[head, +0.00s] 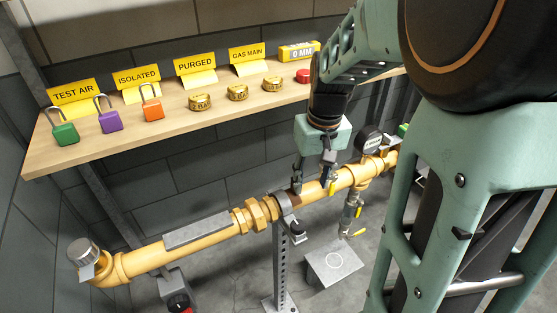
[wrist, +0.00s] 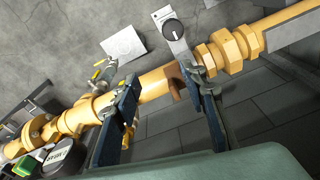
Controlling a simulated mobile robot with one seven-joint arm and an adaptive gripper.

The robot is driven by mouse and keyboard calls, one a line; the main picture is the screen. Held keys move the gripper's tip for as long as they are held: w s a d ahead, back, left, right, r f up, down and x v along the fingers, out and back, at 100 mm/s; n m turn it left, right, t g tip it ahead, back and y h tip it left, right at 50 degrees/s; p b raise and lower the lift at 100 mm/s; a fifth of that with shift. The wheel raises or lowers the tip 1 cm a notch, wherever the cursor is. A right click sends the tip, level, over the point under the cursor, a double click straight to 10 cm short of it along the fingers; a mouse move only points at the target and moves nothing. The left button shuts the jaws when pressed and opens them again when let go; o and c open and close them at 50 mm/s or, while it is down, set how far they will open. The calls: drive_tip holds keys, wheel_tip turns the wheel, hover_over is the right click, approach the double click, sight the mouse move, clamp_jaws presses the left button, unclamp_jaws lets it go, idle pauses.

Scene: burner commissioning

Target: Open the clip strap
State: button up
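The yellow pipe (head: 226,228) runs across the lower part of the head view. A grey pipe clip (head: 284,203) holds it on top of a perforated post. A brown band (wrist: 176,82), possibly the clip strap, shows around the pipe beside the clip (wrist: 193,70) in the wrist view. My gripper (head: 314,188) is over the pipe just right of the clip. It is open in the wrist view (wrist: 170,95), fingers apart, with the brown band between them, nearer the right finger. I cannot tell whether a finger touches it. The strap's fastening is partly hidden.
A black-and-grey knob (head: 298,230) sits below the clip. A valve with yellow handles (head: 350,212) hangs right of my gripper, near a dark gauge (head: 369,139). A wooden shelf (head: 160,130) with signs, padlocks and brass tags is above. A grey plate (head: 333,262) lies below.

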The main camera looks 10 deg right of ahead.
sight(298, 224)
drive_tip(key=s+a+f, duration=0.1)
drive_tip(key=f, duration=0.3)
drive_tip(key=a+f+n+b, duration=0.1)
drive_tip(key=f, duration=0.3)
drive_tip(key=s+a+f+n+g, duration=0.1)
drive_tip(key=f, duration=0.3)
drive_tip(key=shift+s+a+f+b, duration=0.1)
drive_tip(key=shift+s+f+b, duration=0.15)
drive_tip(key=shift+s+b, duration=0.15)
clamp_jaws()
